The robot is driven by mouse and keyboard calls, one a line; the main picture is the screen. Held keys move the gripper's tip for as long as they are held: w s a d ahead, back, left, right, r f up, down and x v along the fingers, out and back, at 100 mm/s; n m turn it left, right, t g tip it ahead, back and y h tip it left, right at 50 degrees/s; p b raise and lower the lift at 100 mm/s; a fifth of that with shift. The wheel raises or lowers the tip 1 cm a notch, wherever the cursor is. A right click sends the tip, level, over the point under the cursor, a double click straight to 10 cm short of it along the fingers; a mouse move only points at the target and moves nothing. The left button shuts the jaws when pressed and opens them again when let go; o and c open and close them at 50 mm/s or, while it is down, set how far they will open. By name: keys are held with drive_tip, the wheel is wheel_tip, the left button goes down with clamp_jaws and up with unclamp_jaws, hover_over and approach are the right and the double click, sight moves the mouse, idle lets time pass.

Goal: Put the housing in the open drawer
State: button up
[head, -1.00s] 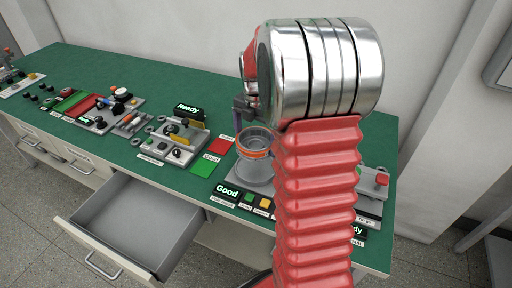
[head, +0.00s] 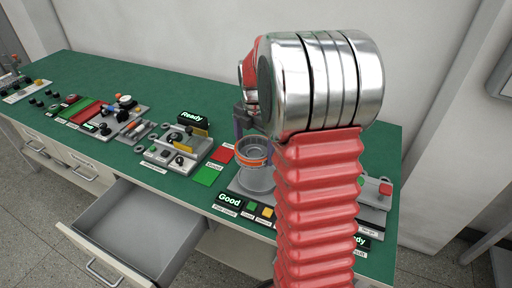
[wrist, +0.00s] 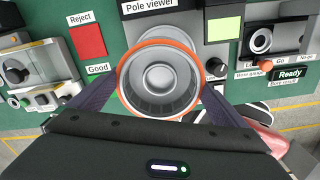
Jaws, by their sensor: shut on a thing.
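The housing (head: 253,153) is a round grey metal cup with an orange ring around it, over the grey pole viewer station on the green bench. In the wrist view the housing (wrist: 160,80) is seen from above, between the two dark purple fingers of my gripper (wrist: 158,92). My gripper (head: 250,140) is shut on it; my arm hides part of the station in the head view. I cannot tell whether the housing touches the station. The open drawer (head: 150,225) is at the lower left, pulled out below the bench front, and its grey inside looks empty.
A "Good" sign (head: 229,198) stands at the bench front, with a green pad (head: 208,175) and a red pad (head: 222,155) left of the station. A fixture with a "Ready" sign (head: 191,118) is farther left. The space above the drawer is clear.

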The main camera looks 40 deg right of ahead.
drive_tip(key=w+a+f+m, duration=0.2)
drive_tip(key=w+a+m, duration=0.1)
drive_tip(key=a+m, duration=0.7)
drive_tip(key=w+a+f+m, duration=0.3)
drive_tip(key=w+a+m, duration=0.1)
drive_tip(key=a+m, duration=0.6)
drive_tip(key=shift+a+f+m, duration=0.15)
drive_tip(key=shift+a+m, duration=0.25)
drive_tip(key=shift+a, duration=0.7)
drive_tip(key=shift+w+a, duration=0.1)
